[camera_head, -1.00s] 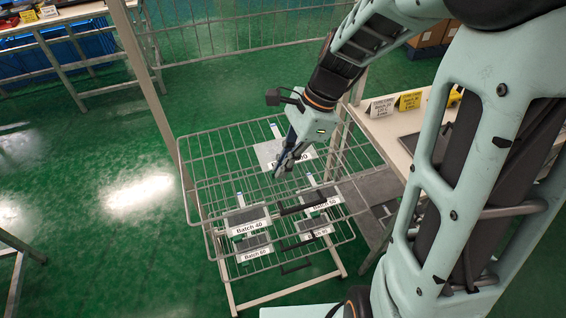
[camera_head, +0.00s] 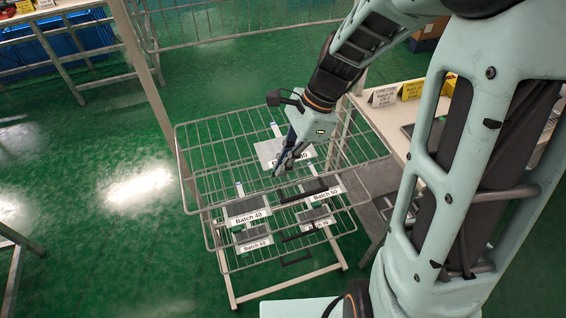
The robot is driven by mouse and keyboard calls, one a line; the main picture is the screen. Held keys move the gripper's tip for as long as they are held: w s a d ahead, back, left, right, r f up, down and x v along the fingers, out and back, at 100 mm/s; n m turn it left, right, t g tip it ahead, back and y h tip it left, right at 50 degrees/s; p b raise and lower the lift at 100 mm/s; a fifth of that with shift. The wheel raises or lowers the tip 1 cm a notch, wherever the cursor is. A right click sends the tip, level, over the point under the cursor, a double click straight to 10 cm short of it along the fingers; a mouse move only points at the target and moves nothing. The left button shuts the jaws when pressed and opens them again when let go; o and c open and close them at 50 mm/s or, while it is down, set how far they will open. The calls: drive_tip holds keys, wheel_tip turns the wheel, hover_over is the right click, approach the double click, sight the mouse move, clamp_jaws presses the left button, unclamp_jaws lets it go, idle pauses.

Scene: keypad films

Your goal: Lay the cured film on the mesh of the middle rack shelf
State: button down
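The wire rack (camera_head: 190,195) stands in front of me with wire shelves stacked one above another. A pale grey film (camera_head: 268,152) with a narrow tab and a white batch label appears at the upper shelf's height. My gripper (camera_head: 281,168) points down at its label edge and covers part of the label. The fingers look shut on that edge, though the contact is small and partly hidden. I cannot tell whether the film touches the mesh. The middle shelf's mesh shows through the upper wires, and its exact outline is hard to separate.
Darker films labelled Batch 40 (camera_head: 246,207) and Batch 50 (camera_head: 316,187) lie lower in the rack, with others below them. A bench (camera_head: 385,130) with yellow and white signs stands close on the right. Green floor (camera_head: 100,150) is open at left.

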drive_tip(key=shift+f, duration=0.4)
drive_tip(key=c, duration=2.1)
unclamp_jaws()
drive_tip(key=v, duration=1.2)
drive_tip(key=shift+d, duration=0.1)
